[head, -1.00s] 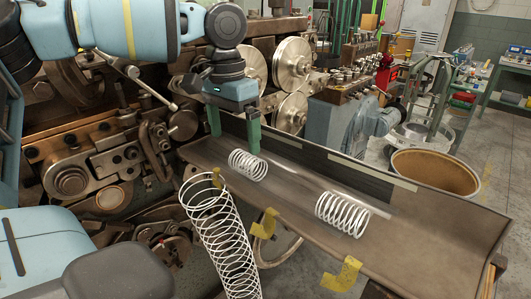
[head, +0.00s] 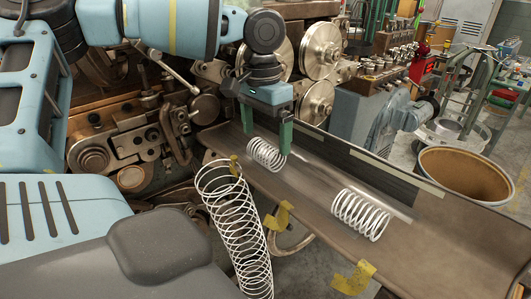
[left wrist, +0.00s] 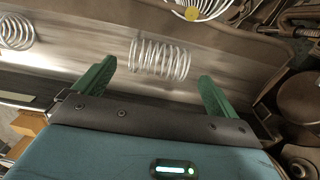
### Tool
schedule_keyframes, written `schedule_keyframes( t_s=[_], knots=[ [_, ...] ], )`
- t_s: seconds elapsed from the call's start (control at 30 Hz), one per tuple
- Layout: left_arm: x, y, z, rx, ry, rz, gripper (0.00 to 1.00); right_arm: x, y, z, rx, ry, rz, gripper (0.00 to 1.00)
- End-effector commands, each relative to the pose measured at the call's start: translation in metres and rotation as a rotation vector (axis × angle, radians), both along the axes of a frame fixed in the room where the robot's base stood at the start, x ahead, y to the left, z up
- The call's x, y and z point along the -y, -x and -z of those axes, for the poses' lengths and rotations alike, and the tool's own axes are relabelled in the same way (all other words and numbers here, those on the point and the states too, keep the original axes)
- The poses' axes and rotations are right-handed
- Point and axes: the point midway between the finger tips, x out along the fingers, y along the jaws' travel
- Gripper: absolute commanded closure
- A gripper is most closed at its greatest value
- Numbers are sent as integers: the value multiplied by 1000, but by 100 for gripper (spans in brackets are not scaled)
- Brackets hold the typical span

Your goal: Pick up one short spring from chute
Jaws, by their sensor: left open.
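A short white spring (head: 266,154) lies in the upper part of the sloping metal chute (head: 440,225). A second short spring (head: 360,214) lies farther down the chute, to the right. My left gripper (head: 267,143) is open with green fingers, one on each side of the upper spring in the head view. In the left wrist view the fingers (left wrist: 158,82) are apart, and the upper spring (left wrist: 159,58) shows beyond and between their tips. I see no contact with it. The second spring (left wrist: 16,32) is at the left edge there. My right gripper is not in view.
A long white spring (head: 236,225) stands tilted in front of the chute. Yellow tape pieces (head: 353,278) stick to the chute's near edge. A brown drum (head: 465,172) stands behind the chute. Coiler machinery with metal wheels (head: 321,57) is close behind my left gripper.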

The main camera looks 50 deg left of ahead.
Motion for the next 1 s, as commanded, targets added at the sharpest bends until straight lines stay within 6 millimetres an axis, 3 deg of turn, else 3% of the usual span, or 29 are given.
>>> schedule_keyframes(
  t_s=[0.3,0.57,0.93,1.0],
  knots=[
    [4,3,38,-1,0,0,4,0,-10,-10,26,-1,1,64],
    [4,3,41,0,-1,0,4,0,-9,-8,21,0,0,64],
    [4,3,41,0,-1,1,49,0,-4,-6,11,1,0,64],
    [5,3,41,0,0,1,52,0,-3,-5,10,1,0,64]
  ],
)
